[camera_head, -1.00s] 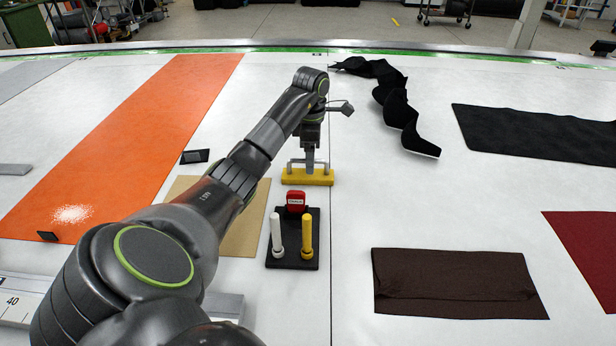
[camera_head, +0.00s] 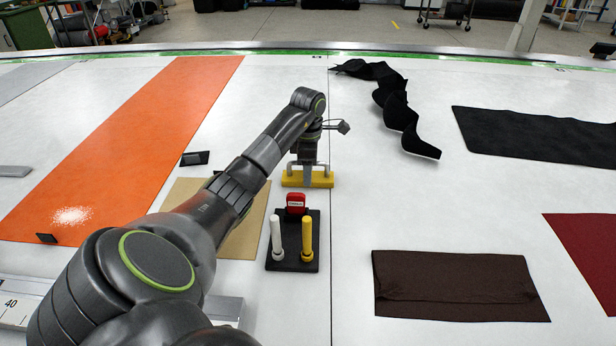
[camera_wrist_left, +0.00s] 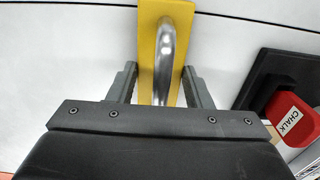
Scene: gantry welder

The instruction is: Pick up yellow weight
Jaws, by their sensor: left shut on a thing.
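The yellow weight (camera_head: 322,181) is a flat yellow bar with a metal handle, on the white table just behind the black chalk stand. My left gripper (camera_head: 308,178) points down at it from above and is shut on its handle. In the left wrist view the yellow weight (camera_wrist_left: 150,30) and its curved handle show between the two fingers of my left gripper (camera_wrist_left: 158,78). The weight appears to rest on the table; its underside is hidden. My right gripper is not in view.
A black stand (camera_head: 293,260) with a red chalk box (camera_head: 296,203), a white stick and a yellow stick is close in front of the weight. A dark brown cloth (camera_head: 455,285) lies at right, a crumpled black strip (camera_head: 395,105) behind. White table right of the weight is clear.

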